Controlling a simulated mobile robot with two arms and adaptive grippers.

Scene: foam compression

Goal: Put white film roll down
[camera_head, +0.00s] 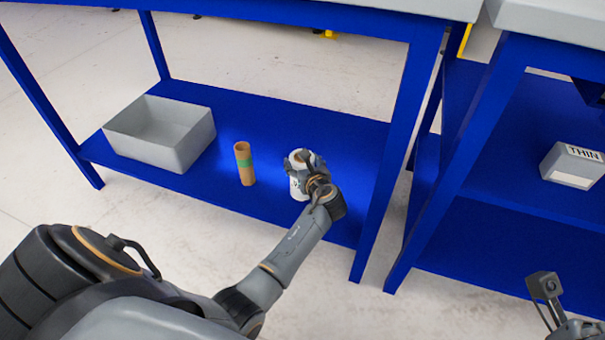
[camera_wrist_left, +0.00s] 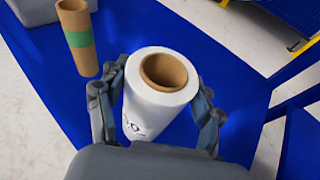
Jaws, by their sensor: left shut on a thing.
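The white film roll (camera_head: 299,186) has a brown cardboard core and stands upright at the lower blue shelf (camera_head: 232,119), right of its middle. In the left wrist view the roll (camera_wrist_left: 152,112) is between the two fingers of my left gripper (camera_wrist_left: 160,105), which is shut on it. In the head view my left gripper (camera_head: 312,175) covers part of the roll. I cannot tell whether its base touches the shelf. My right gripper (camera_head: 546,288) shows at the lower right, away from the roll; its jaw state is unclear.
A brown tube with a green band (camera_head: 244,163) stands left of the roll. A grey open bin (camera_head: 180,152) is farther left. Blue table legs frame the shelf. A grey box labelled THIN (camera_head: 573,165) is on the right-hand unit. Shelf space behind the roll is free.

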